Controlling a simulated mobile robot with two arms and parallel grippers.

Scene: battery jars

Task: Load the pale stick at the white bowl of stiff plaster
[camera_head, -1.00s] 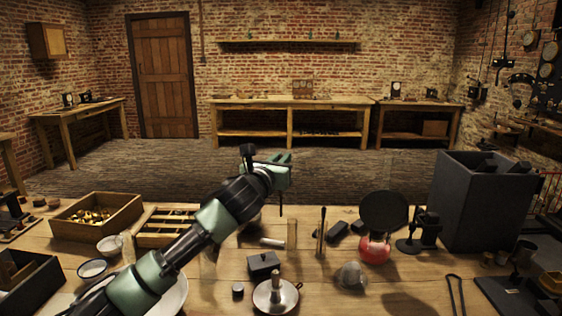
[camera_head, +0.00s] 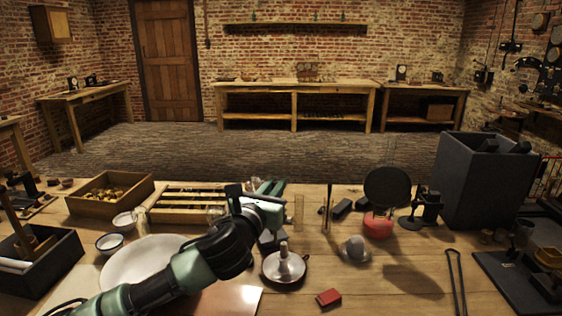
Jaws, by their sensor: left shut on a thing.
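My left gripper (camera_head: 268,208) is above the middle of the bench, its arm reaching in from the lower left. It is shut; a thin pale edge shows at the jaws, which I take for the pale stick, mostly hidden by the gripper. Two small white bowls, a farther one (camera_head: 124,221) and a nearer one (camera_head: 109,243), stand at the left, well apart from the gripper. A large white dish (camera_head: 135,262) lies partly under my arm. I cannot tell which vessel holds stiff plaster. My right gripper is not in view.
A slatted wooden rack (camera_head: 180,213) and a wooden box (camera_head: 88,206) stand behind the bowls. A metal pan (camera_head: 284,275), a red block (camera_head: 329,298), a red jar (camera_head: 378,226) and a tall dark bin (camera_head: 480,185) are to the right.

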